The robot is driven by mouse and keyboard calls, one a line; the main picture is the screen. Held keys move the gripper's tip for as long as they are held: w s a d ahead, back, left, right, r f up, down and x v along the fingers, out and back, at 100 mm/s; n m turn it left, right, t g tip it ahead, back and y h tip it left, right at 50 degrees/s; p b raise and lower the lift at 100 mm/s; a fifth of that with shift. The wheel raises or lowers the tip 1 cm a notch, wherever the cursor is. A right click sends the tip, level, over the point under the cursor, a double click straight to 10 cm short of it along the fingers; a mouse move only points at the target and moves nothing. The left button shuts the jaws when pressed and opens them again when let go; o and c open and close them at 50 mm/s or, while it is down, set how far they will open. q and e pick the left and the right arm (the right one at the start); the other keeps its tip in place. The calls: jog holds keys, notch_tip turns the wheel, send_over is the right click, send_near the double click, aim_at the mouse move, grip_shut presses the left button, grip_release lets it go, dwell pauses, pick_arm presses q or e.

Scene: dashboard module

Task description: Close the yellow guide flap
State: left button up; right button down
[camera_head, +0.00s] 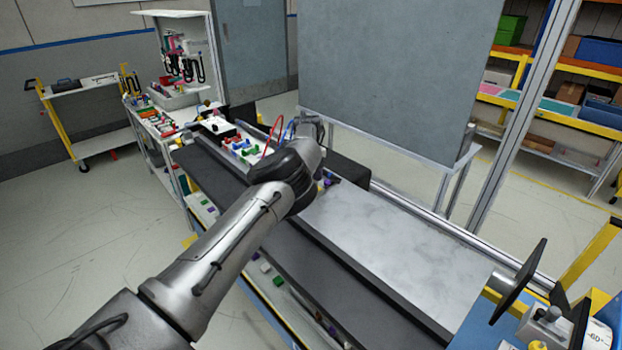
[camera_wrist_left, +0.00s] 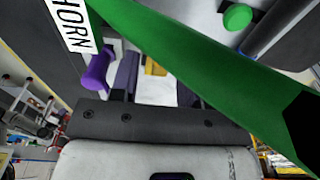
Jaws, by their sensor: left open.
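In the left wrist view, a small yellow piece (camera_wrist_left: 155,67) shows beyond and between the two dark fingers of my left gripper (camera_wrist_left: 155,85). It may be the yellow guide flap, but its hinge and angle are hidden. The fingers stand apart with a white surface visible between them. In the head view my left arm reaches over the dark bench; its wrist hides the gripper and most of the dashboard module (camera_head: 240,148). I cannot make out the flap there. My right gripper is in neither view.
A large green bar (camera_wrist_left: 190,75) crosses close to the left wrist camera. A purple part (camera_wrist_left: 97,70), a HORN label (camera_wrist_left: 70,25) and a green knob (camera_wrist_left: 237,17) are near. In the head view, the pale bench top (camera_head: 375,245) right of the arm is clear.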

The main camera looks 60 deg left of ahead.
pick_arm(q)
notch_tip(320, 180, up, 14)
jog(key=a+p, duration=0.1)
jog(key=p, duration=0.1)
jog(key=shift+s+a+f, duration=0.15)
jog(key=shift+f, duration=0.1)
dwell(0.7)
